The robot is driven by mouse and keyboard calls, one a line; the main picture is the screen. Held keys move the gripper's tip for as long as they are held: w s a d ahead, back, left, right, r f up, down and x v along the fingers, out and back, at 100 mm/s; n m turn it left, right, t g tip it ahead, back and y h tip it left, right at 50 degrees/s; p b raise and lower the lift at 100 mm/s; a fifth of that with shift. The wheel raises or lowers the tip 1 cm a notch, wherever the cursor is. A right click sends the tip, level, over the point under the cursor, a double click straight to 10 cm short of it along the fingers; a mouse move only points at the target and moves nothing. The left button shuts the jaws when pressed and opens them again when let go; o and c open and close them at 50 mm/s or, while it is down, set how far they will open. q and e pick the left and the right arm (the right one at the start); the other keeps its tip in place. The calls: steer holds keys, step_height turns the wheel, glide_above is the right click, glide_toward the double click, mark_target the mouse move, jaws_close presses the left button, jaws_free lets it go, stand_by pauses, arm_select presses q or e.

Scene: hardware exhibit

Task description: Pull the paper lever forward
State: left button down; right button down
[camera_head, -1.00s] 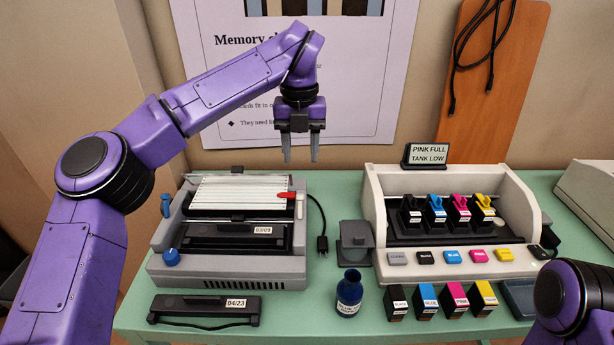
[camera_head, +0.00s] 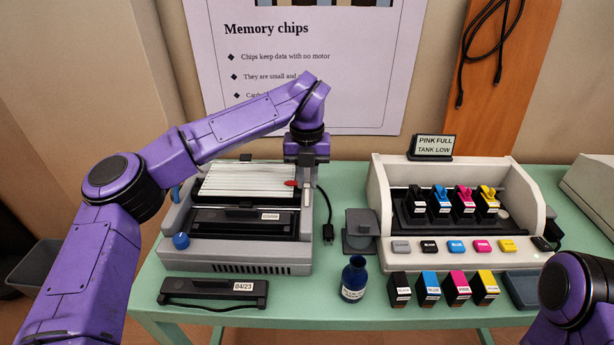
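A grey printer (camera_head: 218,250) stands at the left of the green table. A lever with a red tip (camera_head: 291,183) sits at its upper right side, partly hidden by my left gripper. A blue lever (camera_head: 175,193) shows at its left side, partly behind my arm. I cannot tell by label which is the paper lever. My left gripper (camera_head: 305,188) points down at the red-tipped lever, very close to it. Its fingers blend with the grey printer side, so their opening and any contact are unclear. My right gripper is out of view; only my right arm shows.
Right of the printer are a cable, a small grey box (camera_head: 361,232) and a blue bottle (camera_head: 354,279). A white ink station (camera_head: 381,197) with cartridges and a sign (camera_head: 430,147) stands farther right. A loose black cartridge (camera_head: 212,292) lies in front of the printer.

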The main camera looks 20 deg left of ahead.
arm_select(q)
steer(key=shift+s+f+b, duration=0.1)
steer(key=shift+s+b, duration=0.05)
steer(key=shift+b, duration=0.45)
steer(key=s+t+y+b, duration=0.1)
steer(key=s+t+b, duration=0.1)
steer(key=b, duration=0.5)
steer(key=s+d+t+y+b, duration=0.1)
steer(key=s+t+b, duration=0.1)
steer(key=t+b, duration=0.3)
steer(key=s+d+f+t+y+b, duration=0.1)
steer(key=s+t+b, duration=0.1)
steer(key=b, duration=0.9)
steer(key=shift+s+t, duration=0.35)
steer(key=shift+t, duration=0.35)
steer(key=shift+s+d+t+b, duration=0.1)
steer(key=shift+s+t+b, duration=0.2)
steer(key=shift+t+b, duration=0.6)
steer(key=c, duration=1)
jaws_free()
